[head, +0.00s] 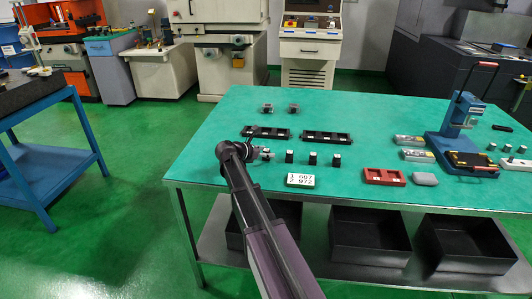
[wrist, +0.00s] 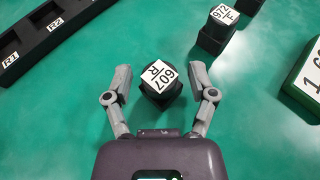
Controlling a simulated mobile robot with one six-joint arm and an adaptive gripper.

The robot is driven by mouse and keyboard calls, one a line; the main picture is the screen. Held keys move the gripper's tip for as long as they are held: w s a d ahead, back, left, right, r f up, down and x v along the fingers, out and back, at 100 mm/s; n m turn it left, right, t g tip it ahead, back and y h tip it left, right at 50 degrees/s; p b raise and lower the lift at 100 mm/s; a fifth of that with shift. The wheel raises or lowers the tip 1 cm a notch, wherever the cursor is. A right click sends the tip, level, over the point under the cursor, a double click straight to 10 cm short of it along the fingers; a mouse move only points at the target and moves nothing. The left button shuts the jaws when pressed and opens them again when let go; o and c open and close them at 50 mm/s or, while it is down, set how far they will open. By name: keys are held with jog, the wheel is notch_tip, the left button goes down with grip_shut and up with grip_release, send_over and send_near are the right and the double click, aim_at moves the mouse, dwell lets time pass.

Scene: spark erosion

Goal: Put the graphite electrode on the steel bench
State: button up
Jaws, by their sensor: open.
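A dark graphite block (wrist: 158,98) with a white top label reading "607 R" stands on the green surface in the wrist view. My gripper (wrist: 160,75) is open, with one finger on each side of this block and gaps between. A second dark block (wrist: 217,33), labelled "972 F", stands beyond it to the upper right. In the head view, a row of small dark blocks (head: 312,158) stands on the green-topped bench with steel legs (head: 225,171). My arm's end covers part of the row's left end, and the fingers are hard to make out there.
Black slotted trays (head: 327,138) lie behind the row. A card (head: 300,180) reading "1 607, 2 972" is in front. A red tray (head: 384,176) and a blue press (head: 462,115) are at right. A blue-legged table (head: 35,165) stands at left across open floor.

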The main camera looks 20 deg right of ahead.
jog(key=shift+r, duration=0.15)
jog(key=shift+s+a+r+p, duration=0.1)
jog(key=shift+a+r+p, duration=0.2)
jog(key=shift+a+p, duration=0.2)
jog(key=p+v, duration=0.3)
jog(key=v, duration=0.6)
jog(key=shift+p+v, duration=0.4)
jog(key=shift+v, duration=0.55)
